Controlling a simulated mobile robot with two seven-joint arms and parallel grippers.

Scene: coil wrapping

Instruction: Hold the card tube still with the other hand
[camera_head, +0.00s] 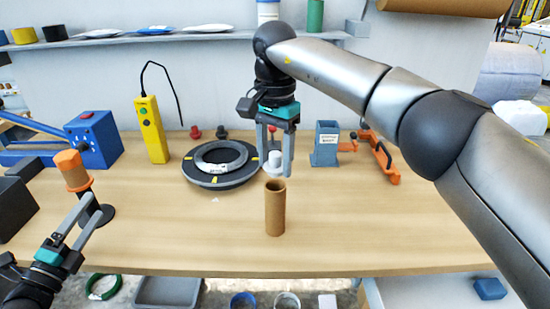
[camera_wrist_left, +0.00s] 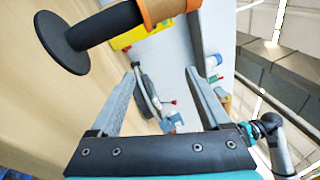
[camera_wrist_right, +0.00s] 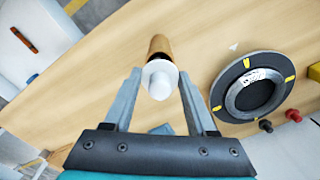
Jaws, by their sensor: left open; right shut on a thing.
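The brown card tube (camera_head: 275,208) stands upright near the middle of the table. In the right wrist view the tube (camera_wrist_right: 159,44) shows beyond the fingertips. My right gripper (camera_head: 273,165) is above the tube, shut on a white round-ended piece with a flange (camera_wrist_right: 158,80), which also shows between the fingers in the head view (camera_head: 276,158). The piece appears apart from the tube. My left gripper (camera_head: 93,215) is open and empty at the table's left, close to a black stand (camera_head: 105,212) with an orange-and-brown handle (camera_head: 72,170). The tube cannot be made out in the left wrist view.
A black ring turntable (camera_head: 216,184) lies left of the tube. A yellow control box (camera_head: 151,130), a blue machine (camera_head: 92,140), a grey holder (camera_head: 325,145) and an orange tool (camera_head: 382,156) stand further back. The table right of the tube is clear.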

